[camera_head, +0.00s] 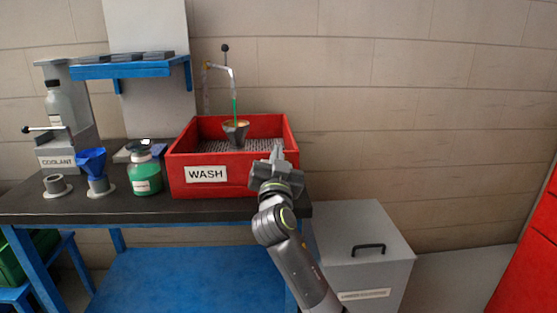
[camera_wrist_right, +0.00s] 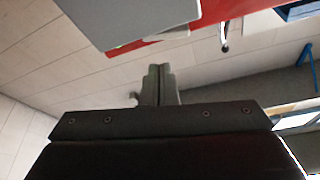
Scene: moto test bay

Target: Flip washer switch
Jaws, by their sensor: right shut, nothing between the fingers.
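The washer is a red open-topped basin (camera_head: 232,176) with a white WASH label, standing on the dark bench top. A small metal lever (camera_wrist_right: 224,38) shows beside the red surface in the right wrist view; I take it for the switch. In the head view I cannot make the lever out; my right arm covers the basin's right front corner. My right gripper (camera_head: 276,153) is at that corner, shut and empty, pointing up. In the wrist view its closed fingers (camera_wrist_right: 158,72) are left of the lever and apart from it. My left gripper is not in view.
A bent tap (camera_head: 220,68) sends green liquid into a funnel-shaped cup (camera_head: 236,131) in the basin. A green-filled jar (camera_head: 144,175), a blue funnel (camera_head: 91,163) and a coolant stand (camera_head: 66,150) are to the left. A grey lidded bin (camera_head: 362,235) stands right of the bench.

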